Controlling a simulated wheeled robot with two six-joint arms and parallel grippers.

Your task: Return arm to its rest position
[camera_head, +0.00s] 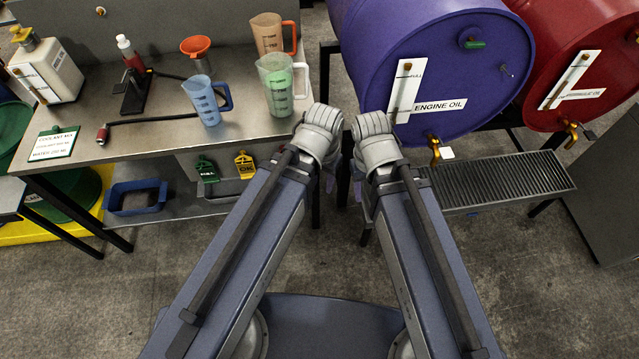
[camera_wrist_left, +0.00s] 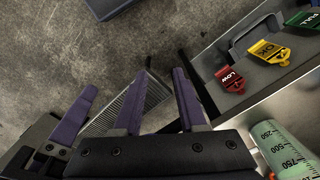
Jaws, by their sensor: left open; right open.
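My left gripper (camera_head: 329,180) and right gripper (camera_head: 357,190) hang side by side in the middle of the head view, pointing down, with their fingers mostly hidden under the wrists. In the left wrist view my left gripper (camera_wrist_left: 161,72) shows two purple fingers apart with nothing between them. A further purple finger at the left edge of that view looks like part of my right gripper (camera_wrist_left: 76,115). Both arms reach forward from the base, wrists close together but apart, in the gap between the bench and the drum stand.
A steel bench (camera_head: 150,120) at left holds a blue jug (camera_head: 205,100), a green-filled jug (camera_head: 275,88), an orange-handled jug (camera_head: 268,35) and a funnel (camera_head: 196,46). A purple engine oil drum (camera_head: 450,60) and drip grate (camera_head: 500,182) stand right. The floor is clear below.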

